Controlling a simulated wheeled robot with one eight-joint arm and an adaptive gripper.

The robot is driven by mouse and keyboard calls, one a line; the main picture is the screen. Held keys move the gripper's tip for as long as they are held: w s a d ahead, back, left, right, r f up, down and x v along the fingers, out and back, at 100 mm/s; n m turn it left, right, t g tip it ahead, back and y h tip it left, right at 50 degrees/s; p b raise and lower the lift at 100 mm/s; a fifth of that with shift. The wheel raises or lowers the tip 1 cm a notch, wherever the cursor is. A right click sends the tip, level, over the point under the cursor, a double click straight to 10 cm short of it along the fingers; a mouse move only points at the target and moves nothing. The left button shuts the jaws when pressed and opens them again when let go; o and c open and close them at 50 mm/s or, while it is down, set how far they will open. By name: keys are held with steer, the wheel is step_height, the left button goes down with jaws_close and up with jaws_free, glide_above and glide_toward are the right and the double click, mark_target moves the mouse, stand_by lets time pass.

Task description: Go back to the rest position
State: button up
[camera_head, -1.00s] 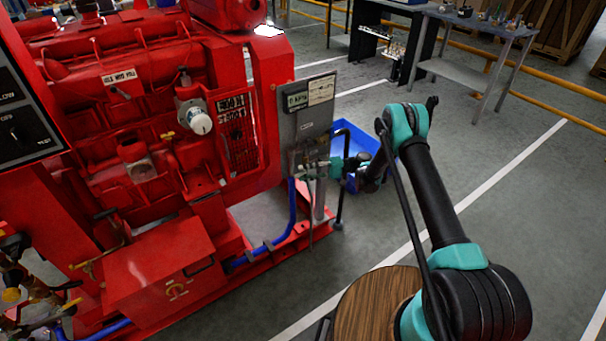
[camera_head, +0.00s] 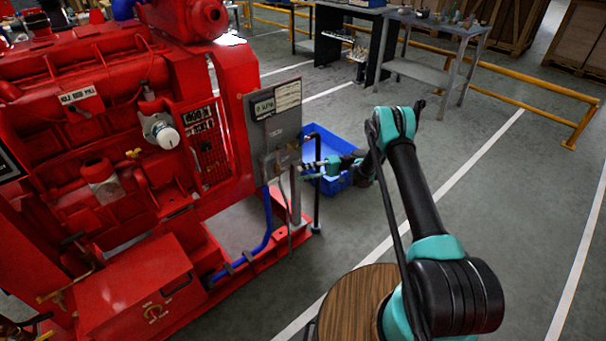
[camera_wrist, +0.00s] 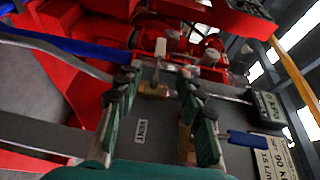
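My gripper (camera_head: 312,168) shows small in the head view, at the right edge of the grey panel (camera_head: 273,118) on the red pumpset. In the wrist view my gripper (camera_wrist: 158,85) has its two green-and-black fingers spread apart, with nothing held between them. The grey panel (camera_wrist: 150,110) lies behind the fingers, with a VENT label (camera_wrist: 142,132). A small brass fitting (camera_wrist: 153,89) shows beyond the gap between the fingertips; no contact is visible.
The red pumpset (camera_head: 110,150) fills the left. A blue crate (camera_head: 334,184) stands on the floor behind my gripper. A grey workbench (camera_head: 430,70) and yellow rails (camera_head: 500,98) are farther back. The floor to the right of my arm is open.

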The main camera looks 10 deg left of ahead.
steer(key=d+r+m+t+h, duration=0.3)
steer(key=d+r+t, duration=0.15)
steer(key=r, duration=0.65)
steer(key=s+d+r+m+t+h, duration=0.25)
steer(key=s+d+r+t, duration=0.2)
steer(key=d+r, duration=0.35)
steer(key=s+d+t+h, duration=0.3)
steer(key=s+d+h, duration=0.6)
steer(key=s+d, duration=1.4)
steer(key=s, duration=0.3)
steer(key=shift+s+d+f+t+h, duration=0.25)
steer(key=shift+d+f+t+h, duration=0.05)
steer(key=shift+d+t+h, duration=0.1)
steer(key=shift+m, duration=0.25)
